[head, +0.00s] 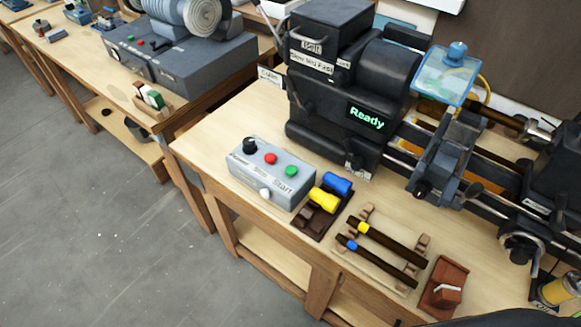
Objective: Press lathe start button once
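The lathe (352,75) is a dark machine on the right-hand wooden bench, and its display (367,117) reads "Ready" in green. A grey control box (262,180) stands on the bench in front of it. On its top are a black knob (250,146), a red button (270,158) and a green button (291,171). The word "Start" is printed beside the green button. A white round knob (265,194) sits on the box's front edge. Neither of my grippers shows in the head view, and nothing touches the box.
Right of the box, a dark stand holds yellow (324,200) and blue (337,184) pieces. Two dark rods (390,243) lie on a wooden rack, with a brown block (445,287) further right. The bench's front edge runs close below the box. Grey floor (110,230) is open at left.

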